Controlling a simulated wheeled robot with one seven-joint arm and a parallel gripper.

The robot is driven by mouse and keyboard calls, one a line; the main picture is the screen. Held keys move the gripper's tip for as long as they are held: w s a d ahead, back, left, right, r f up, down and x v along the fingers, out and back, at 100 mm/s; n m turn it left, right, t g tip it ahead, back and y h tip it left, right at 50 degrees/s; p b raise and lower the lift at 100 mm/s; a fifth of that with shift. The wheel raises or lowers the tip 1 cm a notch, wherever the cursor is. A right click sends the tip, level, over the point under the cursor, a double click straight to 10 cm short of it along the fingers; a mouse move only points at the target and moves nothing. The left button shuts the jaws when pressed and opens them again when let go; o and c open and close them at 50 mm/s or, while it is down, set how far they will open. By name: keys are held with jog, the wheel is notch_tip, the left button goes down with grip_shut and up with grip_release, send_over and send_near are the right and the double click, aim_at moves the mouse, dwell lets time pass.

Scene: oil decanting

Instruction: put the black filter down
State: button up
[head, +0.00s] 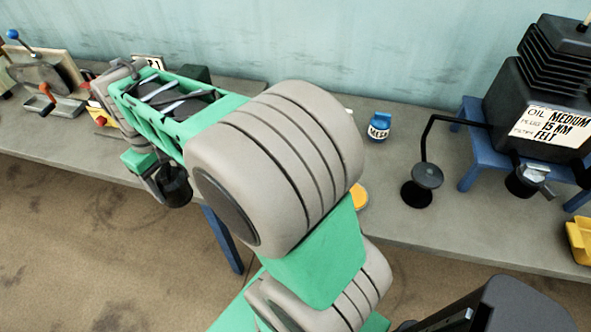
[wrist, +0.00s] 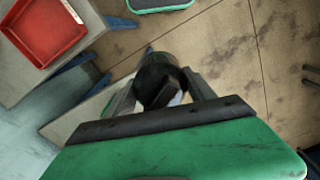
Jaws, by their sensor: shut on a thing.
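The black filter (wrist: 157,82) is a dark round piece between the fingers of my gripper (wrist: 166,92) in the wrist view. My gripper is shut on it, and the floor and a bench edge show behind it. In the head view the dark filter (head: 175,187) hangs below the end of my arm, in front of the bench's front edge in the picture. My arm hides part of my gripper there, and I cannot tell the filter's height over the bench.
The grey bench (head: 480,243) runs along the wall. On it are a blue jar (head: 379,127), a black stand (head: 424,180), a yellow-orange dish (head: 361,197), a black oil tank (head: 545,105) on a blue frame and a yellow bin (head: 580,240). The wrist view shows a red tray (wrist: 45,30).

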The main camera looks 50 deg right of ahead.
jog(key=s+d+f+n+b, duration=0.1)
jog(key=s+d+n, duration=0.25)
jog(key=d, duration=0.55)
jog(key=s+d+f+n+b, duration=0.1)
jog(key=s+d+n, duration=0.1)
jog(key=s+d, duration=0.5)
jog(key=s+d+f+n+b, duration=0.1)
jog(key=s+d+n+b, duration=0.1)
jog(key=s+d+n, duration=0.75)
jog(key=w+d+f+m+p, duration=0.1)
jog(key=w+d+f, duration=0.1)
jog(key=w+f, duration=0.1)
jog(key=w+d+f+m+p, duration=0.1)
jog(key=w+d+f, duration=0.1)
jog(key=f, duration=0.4)
jog(key=w+d+f+p, duration=0.2)
jog(key=w+d+f, duration=0.1)
jog(key=f, duration=0.1)
jog(key=shift+w+d+f+m, duration=0.2)
jog(key=shift+w+d+m, duration=0.1)
jog(key=shift+d+m, duration=0.1)
jog(key=shift+f, duration=0.1)
jog(key=o, duration=1.7)
